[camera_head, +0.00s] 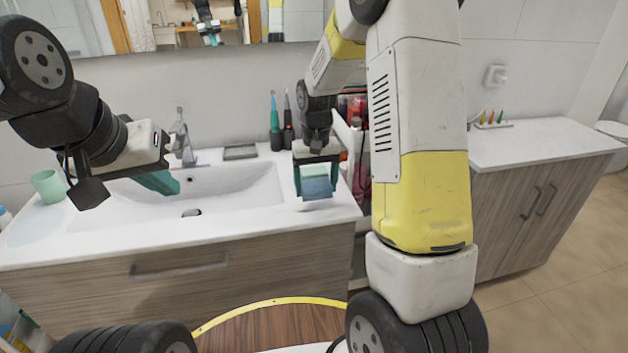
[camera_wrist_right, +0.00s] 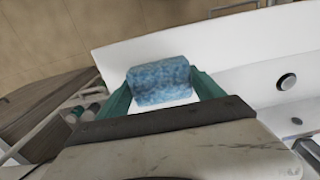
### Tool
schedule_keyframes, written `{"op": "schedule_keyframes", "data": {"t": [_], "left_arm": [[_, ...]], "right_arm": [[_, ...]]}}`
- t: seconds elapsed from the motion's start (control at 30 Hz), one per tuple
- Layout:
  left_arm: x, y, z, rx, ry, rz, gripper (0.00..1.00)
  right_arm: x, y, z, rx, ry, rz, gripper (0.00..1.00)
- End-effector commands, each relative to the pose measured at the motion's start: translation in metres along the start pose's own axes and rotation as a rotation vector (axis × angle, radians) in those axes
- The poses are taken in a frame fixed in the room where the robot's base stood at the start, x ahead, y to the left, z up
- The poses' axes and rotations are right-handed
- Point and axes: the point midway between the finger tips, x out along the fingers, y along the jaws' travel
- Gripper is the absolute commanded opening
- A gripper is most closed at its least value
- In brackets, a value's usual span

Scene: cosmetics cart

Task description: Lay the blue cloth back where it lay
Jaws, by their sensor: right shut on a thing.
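The blue cloth (camera_head: 317,187) is a small mottled blue bundle. It is over the white sink counter, right of the basin, and also shows in the right wrist view (camera_wrist_right: 160,80). My right gripper (camera_head: 316,181) is shut on it, with a teal finger at each side and the fingers pointing down. I cannot tell whether the cloth touches the counter. My left gripper (camera_head: 165,184) hangs over the left part of the basin, seen from the side. Its teal fingers overlap, so I cannot tell if it is open.
The white basin (camera_head: 235,185) fills the counter's middle, with a tap (camera_head: 183,135) behind it. A green cup (camera_head: 47,186) stands at the left. A dark tray (camera_head: 240,152) and two electric toothbrushes (camera_head: 275,125) stand at the back. A shelf with bottles (camera_head: 356,125) is at the right.

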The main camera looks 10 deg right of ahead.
Motion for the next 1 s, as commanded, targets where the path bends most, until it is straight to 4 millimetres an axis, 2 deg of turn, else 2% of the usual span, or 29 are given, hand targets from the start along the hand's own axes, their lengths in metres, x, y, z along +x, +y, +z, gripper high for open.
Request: {"op": "schedule_keyframes", "data": {"t": [0.03, 0.33, 0.53, 0.93, 0.97, 1.0], "left_arm": [[0.0, 0.0, 0.0, 0.0, 0.0, 0.0, 0.0], [0.0, 0.0, 0.0, 0.0, 0.0, 0.0, 0.0], [0.0, 0.0, 0.0, 0.0, 0.0, 0.0, 0.0], [0.0, 0.0, 0.0, 0.0, 0.0, 0.0, 0.0], [0.0, 0.0, 0.0, 0.0, 0.0, 0.0, 0.0], [0.0, 0.0, 0.0, 0.0, 0.0, 0.0, 0.0]], "right_arm": [[0.001, 0.007, -0.004, 0.004, 0.0, 0.0, 0.44], [0.003, 0.028, -0.015, 0.002, 0.0, 0.0, 0.44], [0.035, 0.027, -0.014, 0.0, -0.002, 0.0, 0.44], [0.042, 0.027, -0.015, 0.0, 0.0, 0.0, 0.44], [0.041, 0.027, -0.015, 0.0, 0.001, 0.0, 0.83], [0.041, 0.027, -0.015, 0.0, 0.001, 0.0, 0.9]]}}
